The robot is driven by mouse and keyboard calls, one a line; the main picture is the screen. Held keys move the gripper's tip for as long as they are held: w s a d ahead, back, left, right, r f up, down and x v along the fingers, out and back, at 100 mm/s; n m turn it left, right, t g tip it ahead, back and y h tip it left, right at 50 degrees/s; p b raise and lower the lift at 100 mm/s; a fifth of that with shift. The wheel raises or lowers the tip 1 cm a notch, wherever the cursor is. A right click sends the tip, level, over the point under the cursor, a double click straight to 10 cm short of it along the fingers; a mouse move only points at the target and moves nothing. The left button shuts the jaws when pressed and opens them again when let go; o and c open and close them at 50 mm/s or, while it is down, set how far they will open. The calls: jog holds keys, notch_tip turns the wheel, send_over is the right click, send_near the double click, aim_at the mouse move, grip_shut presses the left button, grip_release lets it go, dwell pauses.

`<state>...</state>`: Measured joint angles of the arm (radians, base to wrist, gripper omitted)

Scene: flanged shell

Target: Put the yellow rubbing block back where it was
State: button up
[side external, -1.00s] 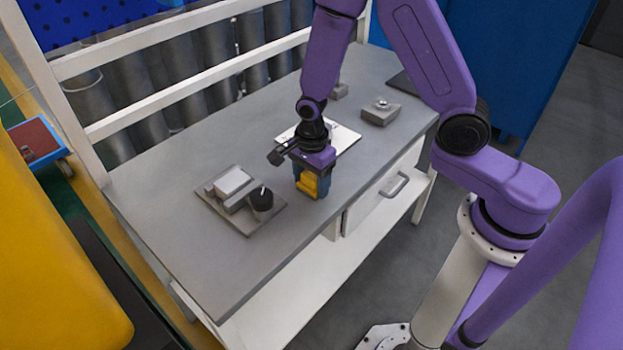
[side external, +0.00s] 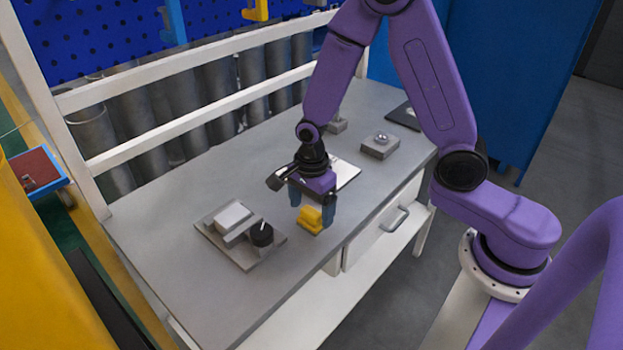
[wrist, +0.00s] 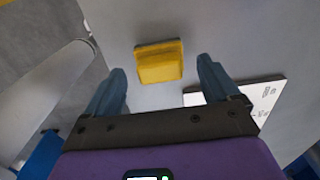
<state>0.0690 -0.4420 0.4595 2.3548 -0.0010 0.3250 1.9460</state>
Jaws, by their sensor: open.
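The yellow rubbing block (side external: 310,221) rests on the grey bench top near its front edge. My gripper (side external: 312,207) is above it with blue fingers spread wide, one on each side. In the wrist view the block (wrist: 160,64) lies between and slightly beyond the fingertips (wrist: 162,68), with gaps on both sides. My gripper is open and holds nothing.
A grey fixture plate (side external: 238,253) with a pale block and a black knob lies left of the block. A white printed sheet (side external: 346,172) lies behind my gripper. A grey block with a round knob (side external: 380,146) stands further right. Bare bench lies between them.

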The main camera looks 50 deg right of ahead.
aim_at(312, 211)
notch_tip(312, 211, up, 9)
jog(key=s+d+r+n, duration=0.1)
jog(key=s+r+n, duration=0.1)
jog(key=s+n, duration=0.9)
jog(key=s+d+r+n, duration=0.2)
jog(key=s+n, duration=0.8)
jog(key=n, duration=0.9)
jog(key=shift+s+d+r+n, duration=0.2)
jog(key=shift+s+r+n, duration=0.15)
jog(key=shift+r, duration=0.5)
dwell(0.4)
